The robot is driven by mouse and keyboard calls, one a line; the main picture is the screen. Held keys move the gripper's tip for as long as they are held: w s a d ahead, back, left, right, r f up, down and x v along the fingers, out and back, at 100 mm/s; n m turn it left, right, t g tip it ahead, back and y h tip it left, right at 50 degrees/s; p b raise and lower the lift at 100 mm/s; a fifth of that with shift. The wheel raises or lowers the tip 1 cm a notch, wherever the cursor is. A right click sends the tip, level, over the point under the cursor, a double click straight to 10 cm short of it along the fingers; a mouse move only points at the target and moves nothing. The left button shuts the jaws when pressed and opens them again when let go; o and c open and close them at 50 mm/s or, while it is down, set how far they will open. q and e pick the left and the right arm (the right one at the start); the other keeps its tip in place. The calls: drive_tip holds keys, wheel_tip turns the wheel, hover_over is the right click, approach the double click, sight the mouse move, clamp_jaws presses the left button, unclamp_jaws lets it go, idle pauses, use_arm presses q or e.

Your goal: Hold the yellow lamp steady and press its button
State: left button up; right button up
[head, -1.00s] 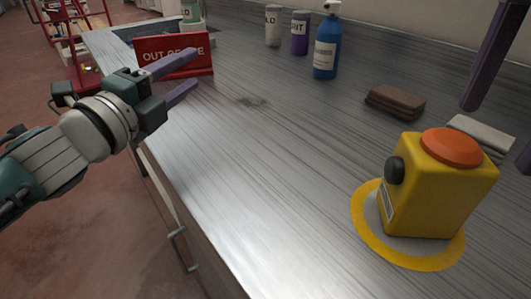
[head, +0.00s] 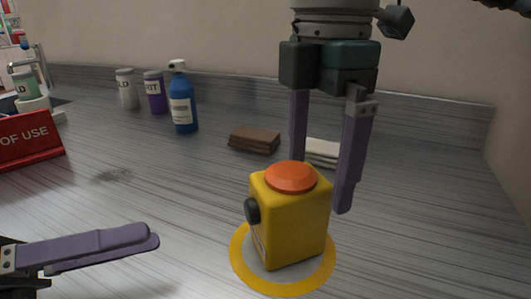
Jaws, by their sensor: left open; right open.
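The yellow lamp (head: 293,222) stands upright on a grey disc with a yellow ring (head: 240,267) on the metal worktop. Its orange domed button (head: 291,177) is on top, and a black knob (head: 251,210) is on its left side. My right gripper (head: 322,190) points down from above, open, with its fingers behind and to the right of the lamp; I cannot tell whether they touch it. My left gripper (head: 150,240) is at the lower left, apart from the lamp, its purple fingers pointing right and appearing nearly in line.
Folded brown cloths (head: 254,140) and pale cloths (head: 322,151) lie behind the lamp. A red sign (head: 25,138) is at left. The worktop right of the lamp is clear.

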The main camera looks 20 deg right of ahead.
sight(312, 209)
wheel_tip(312, 209, down, 7)
drive_tip(key=shift+r, duration=0.15)
clamp_jaws()
use_arm(q)
clamp_jaws()
idle(1.1)
idle(0.9)
idle(0.4)
